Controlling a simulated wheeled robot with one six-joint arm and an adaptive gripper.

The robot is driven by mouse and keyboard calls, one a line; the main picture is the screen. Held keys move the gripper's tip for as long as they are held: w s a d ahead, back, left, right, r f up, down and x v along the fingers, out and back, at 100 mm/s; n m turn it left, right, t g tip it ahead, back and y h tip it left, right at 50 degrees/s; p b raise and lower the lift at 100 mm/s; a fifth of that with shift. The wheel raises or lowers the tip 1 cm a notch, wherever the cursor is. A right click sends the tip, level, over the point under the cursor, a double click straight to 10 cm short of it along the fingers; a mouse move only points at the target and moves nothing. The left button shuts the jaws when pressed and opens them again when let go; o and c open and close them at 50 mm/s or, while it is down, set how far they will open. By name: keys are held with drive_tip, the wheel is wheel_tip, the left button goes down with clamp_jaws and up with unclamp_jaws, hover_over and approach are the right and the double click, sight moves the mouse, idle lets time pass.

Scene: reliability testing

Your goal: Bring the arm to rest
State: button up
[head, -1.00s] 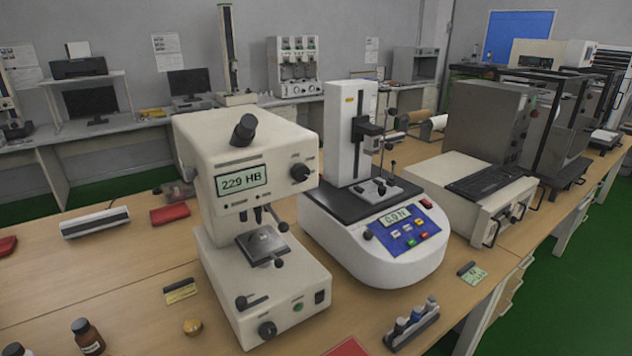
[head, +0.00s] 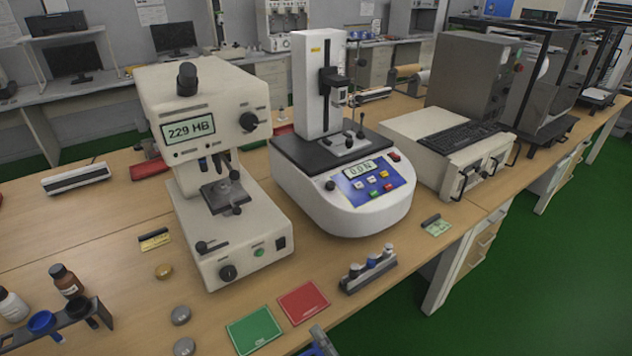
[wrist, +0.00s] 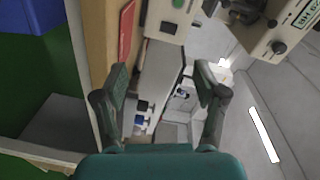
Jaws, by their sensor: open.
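My gripper (wrist: 163,90) shows in the wrist view with its two dark fingers spread apart. Nothing is between the fingertips that I can see being held. Beyond the fingers are parts of cream and grey machines and the wooden bench edge, seen at a turned angle. In the head view the gripper is not clearly visible; a small grey and blue piece at the bottom edge is too cut off to name.
A hardness tester (head: 208,125) reading 229 HB and a force tester (head: 345,190) reading 0.0 N stand on the bench (head: 100,215). Green (head: 254,330) and red (head: 303,303) cards, a small rack (head: 368,270) and bottles (head: 67,281) lie nearer. Green floor (head: 540,260) is open at right.

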drive_tip(key=s+d+f+n+h, duration=0.1)
drive_tip(key=s+d+f+h, duration=0.15)
drive_tip(key=s+d, duration=0.55)
drive_tip(key=s+d+f+n+h, duration=0.15)
drive_tip(key=s+d+h, duration=0.3)
drive_tip(key=s, duration=0.85)
drive_tip(key=s+d+r+n+h, duration=0.1)
drive_tip(key=s+d+r+n, duration=0.1)
drive_tip(key=s+r, duration=0.3)
drive_tip(key=s+d+r+n+h, duration=0.1)
drive_tip(key=s+r+n, duration=0.3)
drive_tip(key=s, duration=0.6)
wheel_tip(320, 180, up, 2)
drive_tip(key=shift+s+d+r, duration=0.1)
drive_tip(key=shift+s+d, duration=0.25)
drive_tip(key=shift+d, duration=0.35)
